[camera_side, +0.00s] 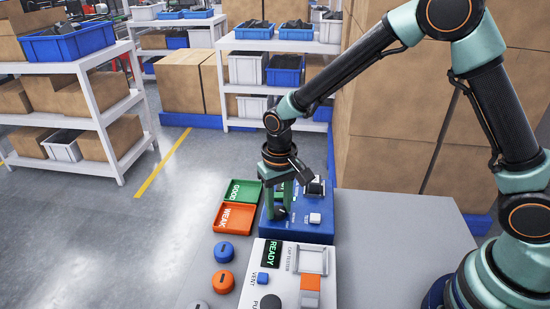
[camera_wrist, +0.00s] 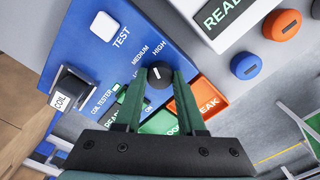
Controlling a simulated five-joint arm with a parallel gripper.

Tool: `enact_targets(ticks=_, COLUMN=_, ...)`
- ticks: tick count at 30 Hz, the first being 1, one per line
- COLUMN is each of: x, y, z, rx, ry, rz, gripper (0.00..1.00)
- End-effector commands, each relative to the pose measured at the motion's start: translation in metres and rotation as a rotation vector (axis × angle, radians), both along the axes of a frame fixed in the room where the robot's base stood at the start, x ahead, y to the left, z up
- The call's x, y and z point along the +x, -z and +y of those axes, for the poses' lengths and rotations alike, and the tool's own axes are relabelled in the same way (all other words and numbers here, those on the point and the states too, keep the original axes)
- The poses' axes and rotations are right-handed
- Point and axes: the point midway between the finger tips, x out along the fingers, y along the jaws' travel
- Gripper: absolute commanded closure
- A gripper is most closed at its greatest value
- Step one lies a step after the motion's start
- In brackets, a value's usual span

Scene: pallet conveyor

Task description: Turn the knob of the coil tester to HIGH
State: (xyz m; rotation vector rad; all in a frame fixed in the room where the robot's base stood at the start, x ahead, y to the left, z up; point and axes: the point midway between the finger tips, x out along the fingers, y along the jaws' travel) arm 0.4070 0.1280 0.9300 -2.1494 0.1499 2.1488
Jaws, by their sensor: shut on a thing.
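The blue coil tester (camera_side: 296,232) stands on the grey table, its top panel also showing in the wrist view (camera_wrist: 88,50). Its black round knob (camera_wrist: 159,77) sits near the printed words LOW, MEDIUM and HIGH. A small white mark on the knob points up and left in the wrist view, roughly toward MEDIUM; its exact setting is hard to tell. My gripper (camera_wrist: 158,80), with green fingers, reaches down over the panel and is shut on the knob, one finger on each side. In the side view my gripper (camera_side: 280,212) partly hides the knob.
A white TEST button (camera_wrist: 104,27) and a black part with a COIL label (camera_wrist: 62,99) are on the tester. A green GOOD tray (camera_side: 241,190) and an orange WEAK tray (camera_side: 233,218) lie left. A white cap tester (camera_side: 288,285) and blue and orange discs are in front.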

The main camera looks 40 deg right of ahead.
Motion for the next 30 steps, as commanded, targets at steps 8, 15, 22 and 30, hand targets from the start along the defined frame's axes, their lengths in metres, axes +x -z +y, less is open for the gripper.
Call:
enact_targets(ticks=8, x=-0.0005, y=-0.0009, z=0.0000, rx=-0.001, ry=0.228, rz=0.002, gripper=1.00)
enact_targets(ticks=15, x=-0.0006, y=-0.0010, z=0.0000, rx=-0.002, ry=0.363, rz=0.002, gripper=1.00)
enact_targets(ticks=22, x=-0.0006, y=-0.0010, z=0.0000, rx=-0.002, ry=0.427, rz=0.002, gripper=1.00)
enact_targets(ticks=30, x=-0.0006, y=-0.0010, z=0.0001, rx=-0.002, ry=0.445, rz=0.002, gripper=1.00)
